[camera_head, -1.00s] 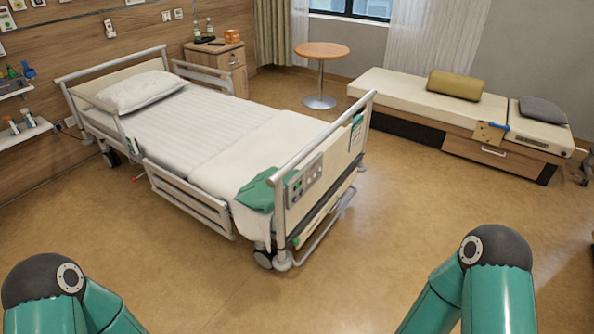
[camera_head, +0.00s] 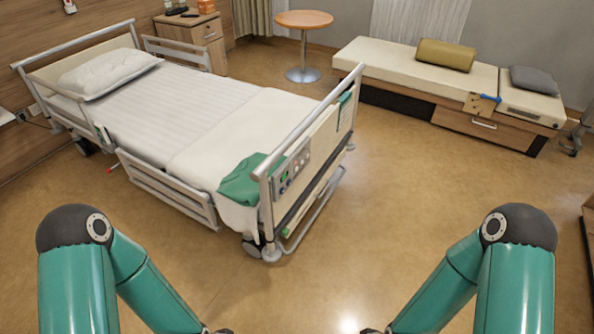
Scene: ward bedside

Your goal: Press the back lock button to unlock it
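The hospital bed (camera_head: 190,110) stands at the left and middle, with its footboard facing the open floor. A grey control panel (camera_head: 291,173) with several small buttons and a green light is on the outer face of the footboard. The buttons are too small to tell which one is the back lock. My left and right arms come in from the bottom, bent inward, well short of the bed. Only dark tips of their forearms reach the bottom edge; both grippers are out of the picture.
A green cloth (camera_head: 245,181) hangs over the bed's foot corner. A round table (camera_head: 304,20), a bedside cabinet (camera_head: 195,37) and a bench (camera_head: 405,75) with cushions stand farther back. The floor (camera_head: 400,200) between my arms, the bed and the bench is clear.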

